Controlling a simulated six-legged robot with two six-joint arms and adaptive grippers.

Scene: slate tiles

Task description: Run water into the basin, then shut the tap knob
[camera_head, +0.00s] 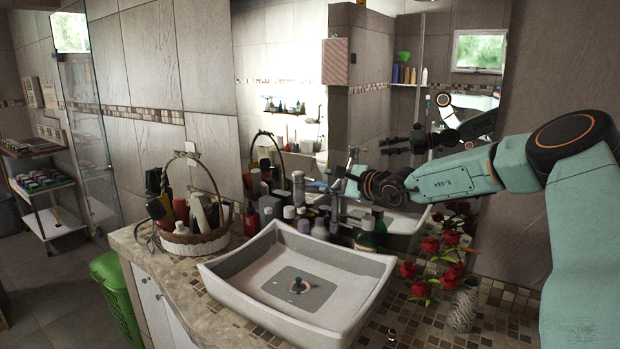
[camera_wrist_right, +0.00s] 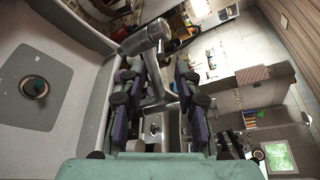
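The basin (camera_head: 350,262) is a pale rectangular bowl on the counter, with a dark drain plug (camera_head: 298,286) in its floor. I see no water stream or pooled water in it. The grey metal tap (camera_head: 298,186) stands behind the basin; in the right wrist view the tap (camera_wrist_right: 145,38) shows its thick spout head and a slim stem. My right gripper (camera_head: 338,190) is at the tap; in its wrist view the right gripper (camera_wrist_right: 158,88) has its fingers apart on either side of the slim metal part. I cannot tell whether they touch it, or make out the knob clearly. My left gripper is out of view.
A wicker basket (camera_head: 195,242) of bottles stands left of the basin, and several bottles crowd behind it. A vase (camera_head: 462,308) with red roses stands at the right, below my right arm. A green bin (camera_head: 115,290) is at the left. The mirror reflects my arm.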

